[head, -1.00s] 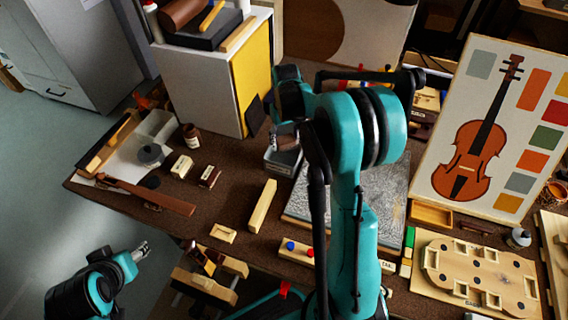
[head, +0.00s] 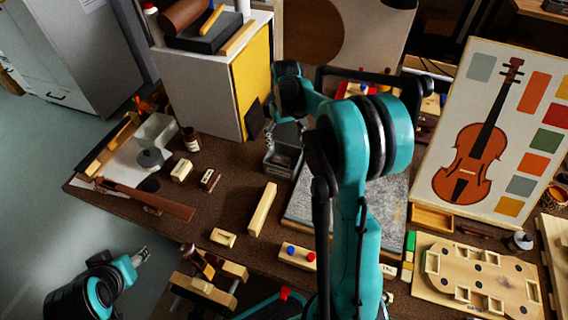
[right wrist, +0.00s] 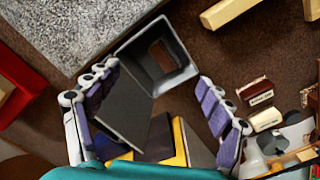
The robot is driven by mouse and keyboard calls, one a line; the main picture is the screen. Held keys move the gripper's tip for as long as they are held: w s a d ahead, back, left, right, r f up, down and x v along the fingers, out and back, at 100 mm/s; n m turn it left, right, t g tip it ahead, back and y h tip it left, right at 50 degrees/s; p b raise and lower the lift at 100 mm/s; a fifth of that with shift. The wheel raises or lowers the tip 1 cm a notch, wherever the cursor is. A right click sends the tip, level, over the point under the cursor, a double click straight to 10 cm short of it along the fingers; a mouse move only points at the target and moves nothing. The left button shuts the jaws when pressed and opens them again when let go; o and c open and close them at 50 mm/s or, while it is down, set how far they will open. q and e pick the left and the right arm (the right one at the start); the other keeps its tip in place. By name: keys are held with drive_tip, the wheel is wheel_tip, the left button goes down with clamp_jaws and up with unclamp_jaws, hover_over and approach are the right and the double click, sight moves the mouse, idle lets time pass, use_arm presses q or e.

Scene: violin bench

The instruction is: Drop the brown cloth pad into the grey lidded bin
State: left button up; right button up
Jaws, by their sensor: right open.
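The grey bin (head: 272,166) stands on the bench behind the grey textured slab. In the right wrist view the bin (right wrist: 184,75) shows from above with its grey lid (right wrist: 125,108) swung open. The brown cloth pad (right wrist: 162,56) lies inside the bin, on its floor. It also shows as a brown patch inside the bin in the head view (head: 285,160). My right gripper (right wrist: 160,105) is open and empty above the bin, its purple-padded fingers apart on either side of the lid. In the head view, my left gripper (head: 143,254) is off the bench's front left; its finger gap is unclear.
A white box with a yellow side (head: 252,80) stands behind the bin. A wooden bar (head: 262,209) lies in front, with small labelled blocks (head: 181,170) to the left. The violin picture board (head: 490,130) stands at the right.

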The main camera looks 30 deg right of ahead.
wheel_tip(320, 180, up, 9)
drive_tip(key=shift+r, duration=0.15)
idle(0.4)
drive_tip(key=s+a+f+t, duration=0.1)
drive_tip(key=s+a+t, duration=0.2)
drive_tip(key=s+a, duration=0.4)
drive_tip(key=s+a+f+n+t, duration=0.1)
drive_tip(key=s+a+t, duration=0.3)
drive_tip(key=s+a, duration=0.4)
drive_tip(key=s, duration=0.4)
drive_tip(key=shift+a+f, duration=0.25)
